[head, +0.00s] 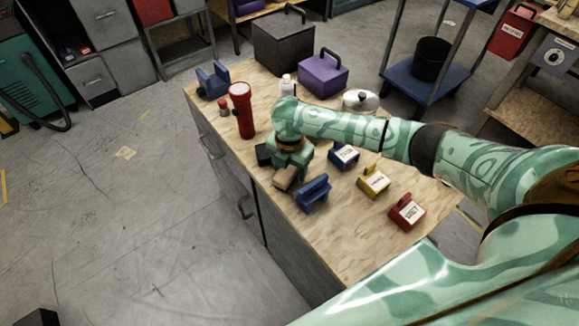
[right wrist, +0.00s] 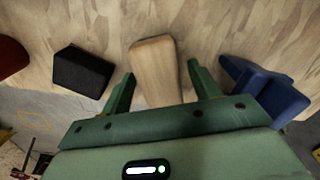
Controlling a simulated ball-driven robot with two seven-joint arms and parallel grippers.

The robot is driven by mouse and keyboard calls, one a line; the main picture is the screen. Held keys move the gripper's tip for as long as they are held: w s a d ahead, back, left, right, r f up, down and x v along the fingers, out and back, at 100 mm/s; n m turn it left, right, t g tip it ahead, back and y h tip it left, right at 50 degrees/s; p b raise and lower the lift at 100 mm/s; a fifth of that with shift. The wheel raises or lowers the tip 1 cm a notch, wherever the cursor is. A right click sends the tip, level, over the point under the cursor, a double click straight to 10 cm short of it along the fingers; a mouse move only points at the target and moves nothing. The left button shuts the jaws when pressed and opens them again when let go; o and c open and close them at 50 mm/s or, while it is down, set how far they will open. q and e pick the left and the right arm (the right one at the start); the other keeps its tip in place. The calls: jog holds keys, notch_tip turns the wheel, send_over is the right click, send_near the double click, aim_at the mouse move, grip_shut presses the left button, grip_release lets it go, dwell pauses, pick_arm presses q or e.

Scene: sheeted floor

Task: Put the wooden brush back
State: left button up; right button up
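The wooden brush (head: 284,179) shows as a plain light-brown wooden piece on the workbench, partly hidden by my right gripper (head: 287,169). In the right wrist view the brush (right wrist: 153,57) lies between the two green fingers of the right gripper (right wrist: 161,73). The fingers are apart, with a visible gap on the right side of the wood; the left finger is close to it, and I cannot tell whether it touches. Any bristles are hidden. My left gripper is not in view.
Beside the gripper are a black block (right wrist: 82,72) and a blue holder (head: 312,193). Labelled blue (head: 344,156), yellow (head: 373,181) and red (head: 407,211) blocks stand to the right. A red flashlight (head: 242,110) stands upright behind. A purple box (head: 322,75) is farther back.

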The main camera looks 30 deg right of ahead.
aim_at(290, 167)
notch_tip(290, 167, up, 12)
jog(key=p, duration=0.5)
jog(key=shift+r+p, duration=0.15)
jog(key=shift+p, duration=0.25)
jog(key=shift+s, duration=0.1)
